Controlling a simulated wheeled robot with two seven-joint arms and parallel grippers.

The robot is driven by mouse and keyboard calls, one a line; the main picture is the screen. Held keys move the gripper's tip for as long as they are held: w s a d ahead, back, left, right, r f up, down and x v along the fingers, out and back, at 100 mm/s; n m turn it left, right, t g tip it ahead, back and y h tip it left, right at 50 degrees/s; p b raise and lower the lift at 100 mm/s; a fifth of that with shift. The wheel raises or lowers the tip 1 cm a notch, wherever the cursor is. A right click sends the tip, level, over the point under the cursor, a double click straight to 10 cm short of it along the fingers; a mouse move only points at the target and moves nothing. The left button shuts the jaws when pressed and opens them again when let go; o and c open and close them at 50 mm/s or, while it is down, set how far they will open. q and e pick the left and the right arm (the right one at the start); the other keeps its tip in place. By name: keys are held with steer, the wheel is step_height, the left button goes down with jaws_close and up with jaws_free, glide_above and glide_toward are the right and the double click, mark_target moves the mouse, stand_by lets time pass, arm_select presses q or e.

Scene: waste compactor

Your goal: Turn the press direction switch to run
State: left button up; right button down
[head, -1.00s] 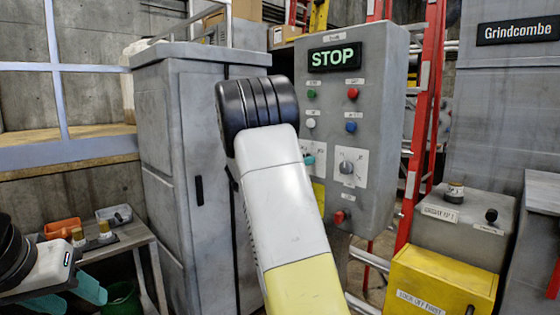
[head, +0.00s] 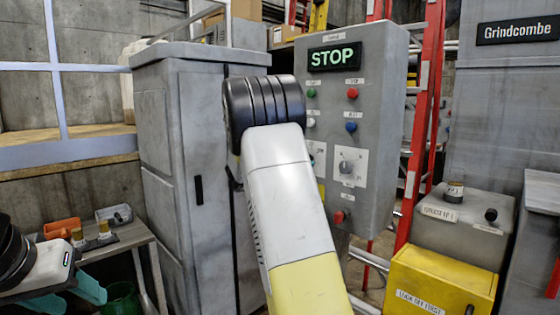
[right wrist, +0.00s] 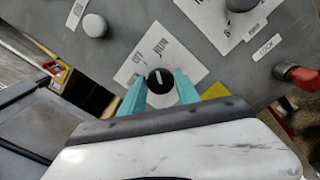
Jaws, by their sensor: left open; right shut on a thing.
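The grey control panel (head: 385,130) faces me with a lit STOP display (head: 335,57). A black knob (right wrist: 160,82) with a white pointer line sits on a white labelled plate (right wrist: 166,45) in the right wrist view; its lettering is too blurred to read surely. The teal fingers of my right gripper (right wrist: 160,92) are shut on this knob, one on each side. In the head view my right arm hides that gripper, the knob and most of the plate (head: 318,152). My left gripper (head: 76,302) is open and empty at the lower left, near a small table.
A second white plate with a rotary knob (head: 347,167) is to the right. Green, red, white and blue buttons are above; a red knob (head: 340,216) is below. A grey cabinet (head: 185,150) stands left, a yellow box (head: 440,280) lower right.

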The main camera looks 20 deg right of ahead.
steer(key=shift+m, duration=1.2)
steer(key=c, duration=0.9)
jaws_free()
steer(key=v, duration=0.8)
steer(key=shift+d+m, duration=0.1)
steer(key=shift+m, duration=0.2)
